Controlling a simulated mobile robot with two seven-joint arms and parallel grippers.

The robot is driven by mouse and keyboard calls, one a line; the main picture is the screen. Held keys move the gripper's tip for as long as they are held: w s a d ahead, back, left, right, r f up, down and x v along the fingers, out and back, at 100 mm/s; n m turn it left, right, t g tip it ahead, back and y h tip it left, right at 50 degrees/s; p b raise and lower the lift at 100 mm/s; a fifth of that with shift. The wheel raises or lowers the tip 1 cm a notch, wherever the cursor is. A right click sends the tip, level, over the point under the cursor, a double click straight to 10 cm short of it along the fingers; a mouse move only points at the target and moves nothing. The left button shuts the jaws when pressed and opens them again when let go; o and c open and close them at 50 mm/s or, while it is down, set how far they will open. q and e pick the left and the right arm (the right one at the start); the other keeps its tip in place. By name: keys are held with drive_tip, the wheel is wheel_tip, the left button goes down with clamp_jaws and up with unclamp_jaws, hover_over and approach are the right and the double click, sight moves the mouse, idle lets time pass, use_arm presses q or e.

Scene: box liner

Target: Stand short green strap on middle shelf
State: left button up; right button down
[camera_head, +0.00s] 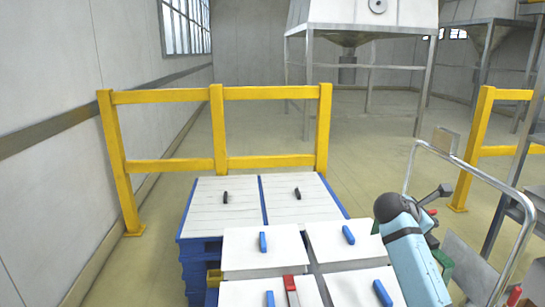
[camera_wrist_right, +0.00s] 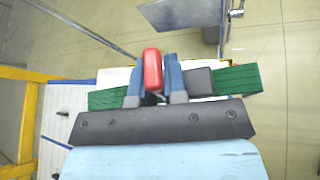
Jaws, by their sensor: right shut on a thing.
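The green strap (camera_wrist_right: 237,79) is in my right gripper (camera_wrist_right: 157,97) in the right wrist view. Its green ends stick out on both sides of the two blue-grey fingers, which are shut on it. A red block (camera_wrist_right: 152,68) shows between the fingers and a dark grey block (camera_wrist_right: 201,80) beside them; I cannot tell whether they belong to the strap. In the head view a piece of the green strap (camera_head: 445,261) shows behind my light blue right arm, which hides much of the gripper. My left gripper is not in view. I cannot make out a middle shelf.
White boxes (camera_head: 262,251) with blue pieces on top and a red piece (camera_head: 290,283) stand in front, beside a blue-edged stack (camera_head: 222,204). A metal trolley rail (camera_head: 497,187) is at right. Yellow railings (camera_head: 218,97) stand behind.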

drive_tip(key=s+a+r+n+t+y, duration=0.2)
drive_tip(key=s+a+n+t+y, duration=0.25)
drive_tip(key=s+a, duration=0.3)
drive_tip(key=s+a+r+n+t+y, duration=0.25)
drive_tip(key=s+a+n, duration=0.35)
drive_tip(key=a, duration=0.3)
use_arm(q)
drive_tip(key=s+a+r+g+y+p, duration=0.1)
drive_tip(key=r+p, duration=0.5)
drive_tip(key=p, duration=1)
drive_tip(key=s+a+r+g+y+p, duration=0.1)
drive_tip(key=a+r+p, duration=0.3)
drive_tip(key=p, duration=1.2)
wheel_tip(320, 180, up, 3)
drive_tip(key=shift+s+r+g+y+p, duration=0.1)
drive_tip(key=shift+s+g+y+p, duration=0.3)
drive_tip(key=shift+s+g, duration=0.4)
use_arm(e)
drive_tip(key=s+r+n+y, duration=0.1)
drive_tip(key=s+r+y, duration=0.1)
drive_tip(key=r, duration=0.6)
drive_tip(key=s+r+n+y, duration=0.2)
drive_tip(key=s+r, duration=0.3)
drive_tip(key=r, duration=0.2)
drive_tip(key=shift+s+a+r+t+y, duration=0.3)
drive_tip(key=shift+r+t, duration=0.1)
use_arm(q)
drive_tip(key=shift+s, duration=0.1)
use_arm(e)
drive_tip(key=shift+f, duration=0.1)
